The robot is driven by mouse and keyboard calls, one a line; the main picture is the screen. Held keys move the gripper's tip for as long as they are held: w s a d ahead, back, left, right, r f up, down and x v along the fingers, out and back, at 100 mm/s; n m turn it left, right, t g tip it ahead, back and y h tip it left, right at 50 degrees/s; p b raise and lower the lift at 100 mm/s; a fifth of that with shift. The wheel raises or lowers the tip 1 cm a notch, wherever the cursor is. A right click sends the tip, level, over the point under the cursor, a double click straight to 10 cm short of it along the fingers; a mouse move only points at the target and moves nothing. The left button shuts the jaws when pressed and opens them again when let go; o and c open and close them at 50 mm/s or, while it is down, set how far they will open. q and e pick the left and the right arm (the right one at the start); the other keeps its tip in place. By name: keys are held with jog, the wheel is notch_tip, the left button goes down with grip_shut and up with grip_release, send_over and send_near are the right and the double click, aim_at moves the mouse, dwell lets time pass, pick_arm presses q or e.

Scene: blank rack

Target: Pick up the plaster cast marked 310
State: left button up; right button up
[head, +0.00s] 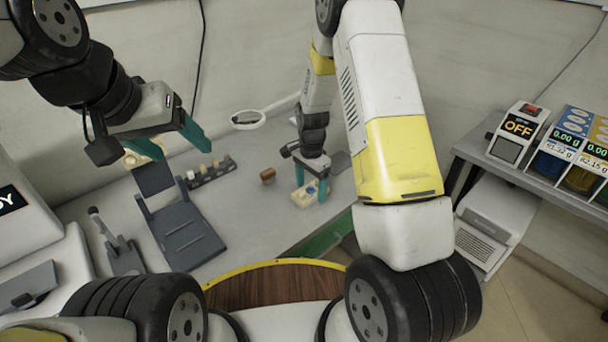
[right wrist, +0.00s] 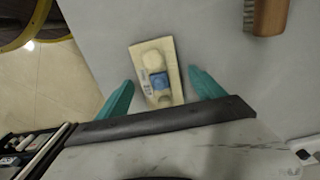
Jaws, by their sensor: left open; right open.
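A cream plaster cast (right wrist: 142,58) with a rounded pale lump and a blue patch lies on the grey bench, between the fingers of my right gripper (right wrist: 161,77) in the right wrist view. Its side carries small dark print, too small to read as 310. In the head view this cast (head: 303,197) sits beneath my right gripper (head: 311,181), which is open, with a finger to either side. I cannot tell whether the fingers touch it. My left gripper (head: 174,142) is open and empty, high over the bench's left part. Another cream item (head: 134,160) shows partly behind it.
A brown brush (head: 268,175) lies left of the cast; it also shows in the right wrist view (right wrist: 270,14). A dark rack (head: 212,175) with several small pieces and a grey stand (head: 185,232) are further left.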

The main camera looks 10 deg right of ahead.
jog(key=shift+f, duration=0.15)
jog(key=c, duration=1.6)
jog(key=shift+c, duration=0.2)
